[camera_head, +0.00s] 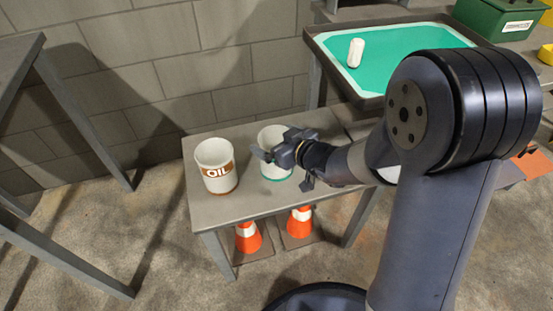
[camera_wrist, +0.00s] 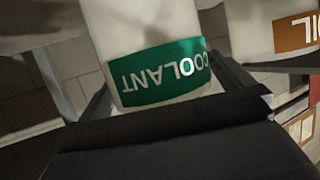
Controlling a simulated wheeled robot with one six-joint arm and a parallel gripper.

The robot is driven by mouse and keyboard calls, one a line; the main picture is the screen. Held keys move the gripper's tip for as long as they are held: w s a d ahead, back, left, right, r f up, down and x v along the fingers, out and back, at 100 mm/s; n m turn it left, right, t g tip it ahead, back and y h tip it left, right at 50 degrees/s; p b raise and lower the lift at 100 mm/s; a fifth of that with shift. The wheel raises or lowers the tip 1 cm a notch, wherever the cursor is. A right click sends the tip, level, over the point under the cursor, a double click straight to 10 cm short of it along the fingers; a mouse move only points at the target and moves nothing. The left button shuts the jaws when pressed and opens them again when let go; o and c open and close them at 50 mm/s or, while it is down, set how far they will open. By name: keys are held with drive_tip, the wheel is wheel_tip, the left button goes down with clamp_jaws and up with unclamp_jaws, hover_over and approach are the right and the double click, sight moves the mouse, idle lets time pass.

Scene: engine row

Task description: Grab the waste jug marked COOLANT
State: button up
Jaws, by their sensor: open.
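The COOLANT jug (camera_wrist: 165,74) is white with a green band and stands close in front of my gripper in the wrist view, its label upside down there. In the head view the same white jug (camera_head: 270,141) stands on a small grey table, partly hidden behind my gripper (camera_head: 282,166). My gripper is open, with one finger on each side of the jug in the wrist view (camera_wrist: 165,90). I cannot tell whether the fingers touch it. The white OIL jug (camera_head: 214,155) with a brown band stands to the left on the same table; it also shows at the right of the wrist view (camera_wrist: 290,37).
The grey table (camera_head: 240,205) has bare room at its front. Two orange and white cones (camera_head: 248,238) stand below it. A green-lined tray (camera_head: 405,50) with a white cylinder (camera_head: 355,53) is behind to the right. A dark green box (camera_head: 500,18) is at the top right.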

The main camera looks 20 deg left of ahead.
drive_tip(key=shift+c, duration=0.4)
drive_tip(key=c, duration=1.2)
